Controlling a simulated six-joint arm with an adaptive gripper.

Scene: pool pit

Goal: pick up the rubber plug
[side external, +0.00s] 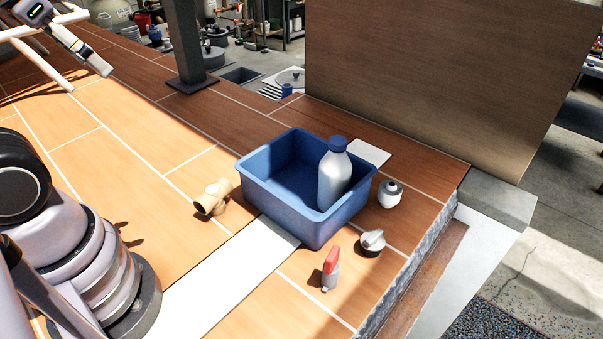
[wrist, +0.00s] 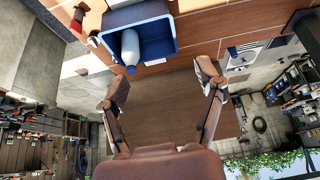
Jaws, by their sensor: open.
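Two small grey pieces could be the rubber plug; I cannot tell which. A round grey piece with a raised ridge on top (side external: 371,243) sits near the counter's right edge. A pale grey rounded piece with a darker top (side external: 390,193) stands right of the blue bin (side external: 300,218). My gripper (wrist: 162,86) is open and empty, its two fingers wide apart in the wrist view. It is well away from the small pieces. The bin also shows at the top of the wrist view (wrist: 160,52).
A grey bottle with a blue cap (side external: 334,178) stands in the bin. A red-and-grey piece (side external: 331,268) and a tan pipe fitting (side external: 213,197) lie nearby. A brown upright panel (side external: 440,85) borders the tiled counter. The counter's left side is mostly clear.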

